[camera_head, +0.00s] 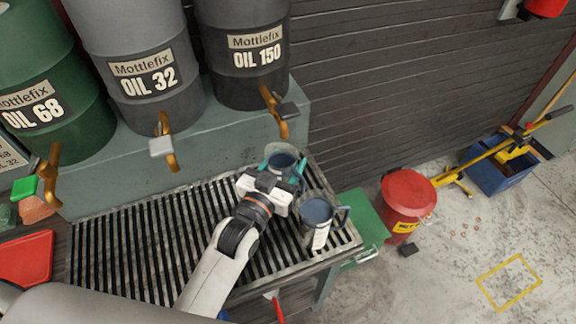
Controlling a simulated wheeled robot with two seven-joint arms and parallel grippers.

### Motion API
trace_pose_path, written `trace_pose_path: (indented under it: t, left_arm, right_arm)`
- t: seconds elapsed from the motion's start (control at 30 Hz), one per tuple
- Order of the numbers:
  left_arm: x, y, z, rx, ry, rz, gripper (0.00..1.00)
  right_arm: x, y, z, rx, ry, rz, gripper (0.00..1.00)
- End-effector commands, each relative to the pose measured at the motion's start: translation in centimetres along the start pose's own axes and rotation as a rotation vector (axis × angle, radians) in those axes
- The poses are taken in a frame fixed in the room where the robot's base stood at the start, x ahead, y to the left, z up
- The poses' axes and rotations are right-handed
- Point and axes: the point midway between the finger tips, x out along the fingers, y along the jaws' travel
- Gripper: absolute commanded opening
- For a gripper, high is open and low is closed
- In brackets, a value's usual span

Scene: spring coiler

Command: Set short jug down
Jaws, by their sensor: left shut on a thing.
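Two clear jugs with dark bluish contents show at the right end of the slatted metal grate (150,245). My left gripper (285,168) is shut on the farther jug (282,160), with its teal fingers on either side of it. That jug is below the OIL 150 tap (279,108). I cannot tell whether its base touches the grate. The other jug (317,211) stands nearer and to the right, with a handle on its right and a white label on its front. I cannot tell which jug is the short one. My right gripper is not in view.
Oil drums, OIL 68 (45,95), OIL 32 (140,65) and OIL 150 (243,50), stand on a ledge behind the grate, with taps hanging forward. A red bin (407,203) stands right of the bench. The grate's left part is clear.

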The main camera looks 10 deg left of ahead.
Motion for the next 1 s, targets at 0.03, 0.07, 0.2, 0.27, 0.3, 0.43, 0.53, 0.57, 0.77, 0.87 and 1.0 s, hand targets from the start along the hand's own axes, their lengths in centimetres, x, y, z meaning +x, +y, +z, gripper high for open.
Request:
trace_pose_path:
  t: [0.03, 0.07, 0.2, 0.27, 0.3, 0.43, 0.53, 0.57, 0.77, 0.87, 1.0]
  left_arm:
    - [0.7, 0.0, 0.1, 0.000, -0.002, 0.000, 0.27]
    - [1.0, 0.0, 0.1, 0.000, -0.002, 0.000, 0.27]
    - [1.4, 0.0, -0.7, -0.001, 0.002, 0.000, 0.27]
    - [1.4, 0.0, -1.7, -0.001, 0.004, 0.000, 0.27]
    - [1.3, 0.0, -2.3, -0.001, 0.005, 0.000, 0.27]
    - [1.3, 0.0, -3.4, -0.001, 0.001, 0.000, 0.27]
    - [1.3, 0.0, -3.5, -0.001, -0.001, 0.000, 0.27]
    - [1.3, 0.0, -3.5, 0.000, -0.001, 0.000, 0.27]
    - [1.3, 0.0, -3.7, 0.000, 0.000, 0.000, 0.27]
    - [1.3, 0.0, -3.8, 0.000, 0.001, 0.000, 0.63]
    - [1.3, 0.0, -3.8, 0.000, 0.001, 0.000, 0.75]
  right_arm:
    - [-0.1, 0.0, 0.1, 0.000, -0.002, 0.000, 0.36]
    - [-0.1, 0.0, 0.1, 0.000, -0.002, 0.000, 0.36]
    - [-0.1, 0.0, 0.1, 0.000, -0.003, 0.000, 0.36]
    - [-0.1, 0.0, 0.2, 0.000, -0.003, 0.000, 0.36]
    - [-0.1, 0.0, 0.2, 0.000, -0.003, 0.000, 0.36]
    - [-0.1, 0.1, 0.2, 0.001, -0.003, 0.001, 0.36]
    - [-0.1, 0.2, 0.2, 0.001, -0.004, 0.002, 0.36]
    - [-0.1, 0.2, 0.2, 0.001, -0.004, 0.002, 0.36]
    - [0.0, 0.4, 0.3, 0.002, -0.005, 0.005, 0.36]
    - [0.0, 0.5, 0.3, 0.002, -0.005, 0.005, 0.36]
    - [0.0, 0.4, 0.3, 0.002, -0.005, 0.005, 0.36]
